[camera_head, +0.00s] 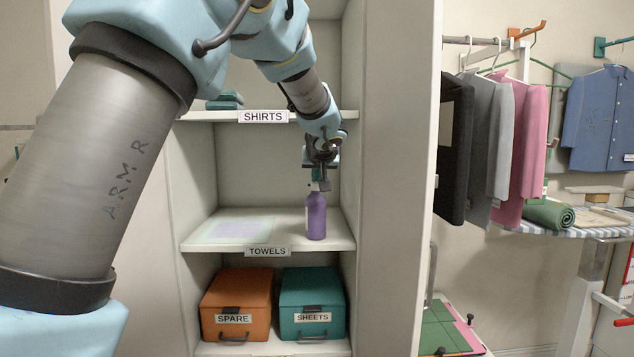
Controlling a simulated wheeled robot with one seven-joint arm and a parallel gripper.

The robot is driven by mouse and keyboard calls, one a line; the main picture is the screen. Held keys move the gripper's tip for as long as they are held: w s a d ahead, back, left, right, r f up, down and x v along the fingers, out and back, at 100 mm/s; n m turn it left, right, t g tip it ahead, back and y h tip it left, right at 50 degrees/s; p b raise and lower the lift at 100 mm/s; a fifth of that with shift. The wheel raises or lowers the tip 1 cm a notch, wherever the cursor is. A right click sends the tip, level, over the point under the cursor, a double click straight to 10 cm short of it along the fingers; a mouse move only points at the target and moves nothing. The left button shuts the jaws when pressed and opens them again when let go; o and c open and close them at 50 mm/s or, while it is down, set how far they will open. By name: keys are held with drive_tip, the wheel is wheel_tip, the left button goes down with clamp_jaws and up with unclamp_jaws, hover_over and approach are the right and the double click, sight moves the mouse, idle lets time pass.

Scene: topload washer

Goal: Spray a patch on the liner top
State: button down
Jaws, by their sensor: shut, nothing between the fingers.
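A purple spray bottle (316,217) with a dark green top stands upright on the right of the shelf labelled TOWELS. A pale green and lilac sheet, perhaps the liner (237,231), lies flat on the left of the same shelf. My gripper (323,184) points down right at the bottle's top, shut with nothing held. Its fingers overlap the bottle's top in the picture, and I cannot tell whether they touch it. My gripper partly hides that top.
Cabinet walls (396,200) close in the shelf on both sides. The SHIRTS shelf (200,115) is above, with a small teal item. An orange SPARE box (236,290) and a teal SHEETS box (312,288) stand below. Clothes (520,140) hang at right.

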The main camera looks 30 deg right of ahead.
drive_tip(key=shift+s+a+f, duration=0.1)
drive_tip(key=shift+a+f, duration=0.05)
drive_tip(key=shift+f, duration=0.45)
drive_tip(key=b+v, duration=0.2)
drive_tip(key=v, duration=0.9)
drive_tip(key=shift+r, duration=0.4)
